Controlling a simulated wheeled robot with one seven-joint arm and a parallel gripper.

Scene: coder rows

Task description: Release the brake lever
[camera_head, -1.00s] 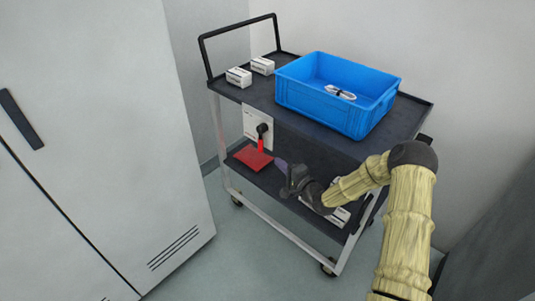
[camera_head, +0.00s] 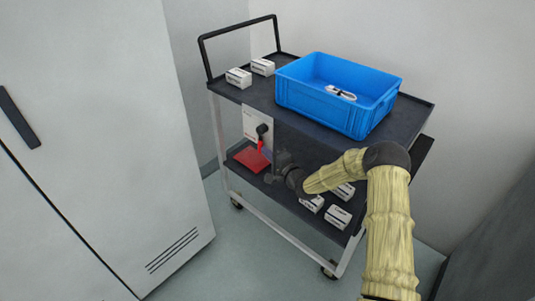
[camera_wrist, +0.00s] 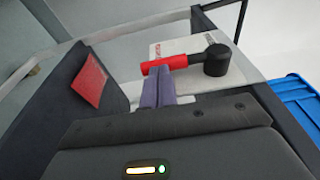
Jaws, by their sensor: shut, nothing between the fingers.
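The brake lever has a red grip (camera_head: 261,146) and a black round pivot (camera_head: 262,129) on a white plate (camera_head: 250,121) at the cart's side. In the head view the grip hangs down from the pivot. In the wrist view the red grip (camera_wrist: 168,63) extends left from the black pivot (camera_wrist: 217,59). My gripper (camera_wrist: 158,84) is shut, with its purple fingers together and their tips at or just below the grip in that view. Whether they touch it I cannot tell. In the head view my gripper (camera_head: 268,156) is beside the grip's lower end.
A blue crate (camera_head: 310,97) with a white coiled item stands on the cart's top shelf, near two small white boxes (camera_head: 239,77). A red sheet (camera_head: 252,159) and more white boxes (camera_head: 338,217) lie on the lower shelf. A grey cabinet (camera_head: 100,110) stands left.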

